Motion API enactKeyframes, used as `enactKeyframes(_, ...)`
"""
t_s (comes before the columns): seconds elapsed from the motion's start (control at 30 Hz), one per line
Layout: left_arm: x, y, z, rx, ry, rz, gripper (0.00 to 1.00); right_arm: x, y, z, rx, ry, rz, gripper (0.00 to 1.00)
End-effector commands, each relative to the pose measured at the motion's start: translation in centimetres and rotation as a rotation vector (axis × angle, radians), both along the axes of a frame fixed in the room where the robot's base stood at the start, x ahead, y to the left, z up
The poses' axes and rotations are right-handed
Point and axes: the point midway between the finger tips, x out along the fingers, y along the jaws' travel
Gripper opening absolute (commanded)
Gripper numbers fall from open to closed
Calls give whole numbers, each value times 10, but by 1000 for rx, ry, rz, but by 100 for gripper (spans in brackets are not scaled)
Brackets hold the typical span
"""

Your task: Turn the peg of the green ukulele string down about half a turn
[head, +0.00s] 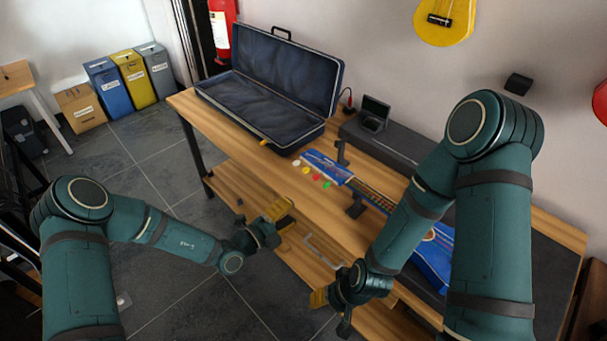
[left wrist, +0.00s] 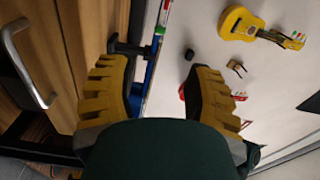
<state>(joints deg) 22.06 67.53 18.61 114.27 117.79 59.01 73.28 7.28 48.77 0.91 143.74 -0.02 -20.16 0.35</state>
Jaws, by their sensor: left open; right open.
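A blue ukulele (head: 368,191) lies on the wooden workbench, its headstock (head: 324,165) pointing to the back left. Its body is partly hidden behind my right arm. White, yellow, red and green (head: 326,184) knobs line the near side of the headstock; the green one is nearest the neck. My left gripper (head: 282,210) is open and empty, off the bench's front edge, apart from the knobs. In the left wrist view a small green spot (left wrist: 160,30) shows beyond the open fingers (left wrist: 158,68). My right gripper (head: 326,299) is open and empty, low before the bench front.
An open case (head: 265,100) sits on the left of the bench (head: 238,140). Black supports (head: 355,208) stand by the neck. A small dark device (head: 375,112) stands behind. A drawer handle (head: 322,252) juts out near my grippers. A yellow ukulele (head: 443,22) hangs on the wall.

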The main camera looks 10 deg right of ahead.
Motion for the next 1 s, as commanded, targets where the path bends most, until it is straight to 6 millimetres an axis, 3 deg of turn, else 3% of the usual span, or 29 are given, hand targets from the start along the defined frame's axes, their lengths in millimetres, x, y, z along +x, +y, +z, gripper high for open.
enactKeyframes(0.23, 6, -17, -1, -1, -2, -10, 52, -1, 0, -3, 0, 3, 1, 47)
enactKeyframes(0.7, 59, -88, -1, 0, -1, -9, 52, -2, 0, -16, 1, 6, 4, 47)
enactKeyframes(1.0, 78, -111, -1, 0, 1, -7, 52, -1, 0, -20, 0, 3, 4, 47)
